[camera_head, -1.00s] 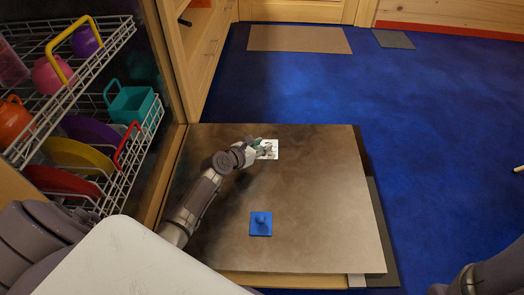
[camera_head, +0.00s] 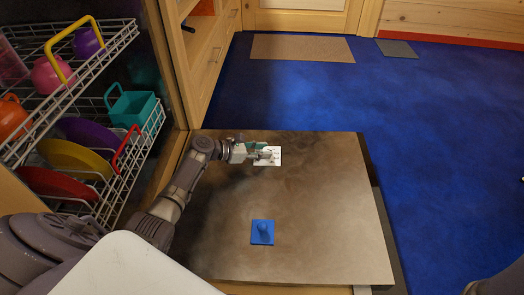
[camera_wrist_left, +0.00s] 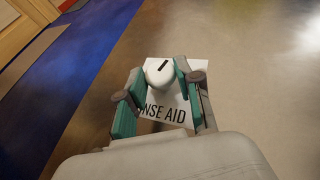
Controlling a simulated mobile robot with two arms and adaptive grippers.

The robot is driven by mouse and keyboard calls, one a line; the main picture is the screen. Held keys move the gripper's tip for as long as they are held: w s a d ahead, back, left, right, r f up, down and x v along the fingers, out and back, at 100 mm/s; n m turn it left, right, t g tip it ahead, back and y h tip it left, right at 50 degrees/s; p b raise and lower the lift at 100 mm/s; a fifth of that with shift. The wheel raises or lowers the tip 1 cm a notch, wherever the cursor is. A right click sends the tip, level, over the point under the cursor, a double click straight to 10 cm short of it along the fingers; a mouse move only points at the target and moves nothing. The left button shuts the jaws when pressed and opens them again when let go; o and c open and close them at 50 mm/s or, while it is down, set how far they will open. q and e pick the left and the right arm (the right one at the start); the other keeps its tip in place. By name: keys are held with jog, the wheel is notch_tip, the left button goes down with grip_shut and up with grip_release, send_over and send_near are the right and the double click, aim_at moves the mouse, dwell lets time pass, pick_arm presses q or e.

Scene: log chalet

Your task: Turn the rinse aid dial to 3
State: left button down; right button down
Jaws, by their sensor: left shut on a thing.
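The rinse aid dial is a round white knob (camera_wrist_left: 160,75) with a dark pointer line on top, on a white plate (camera_head: 273,160) on the inside of the open dishwasher door (camera_head: 330,215). The printed words, partly covered, read "...NSE AID" in the left wrist view (camera_wrist_left: 170,113). My left gripper (camera_head: 266,154) has its two green-padded fingers (camera_wrist_left: 163,75) on either side of the knob, shut on it. The pointer line slants in the wrist view. The scale numbers are covered or too small to read. My right gripper is out of view.
A blue square piece with a raised knob (camera_head: 262,232) sits nearer on the door. Racks with colourful dishes (camera_head: 120,160) stand at the left, close to my left arm. Blue carpet (camera_head: 430,150) lies clear to the right.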

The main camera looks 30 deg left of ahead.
pick_arm(q)
jog(key=c, duration=0.8)
grip_release()
jog(key=shift+r, duration=0.1)
notch_tip(320, 180, up, 10)
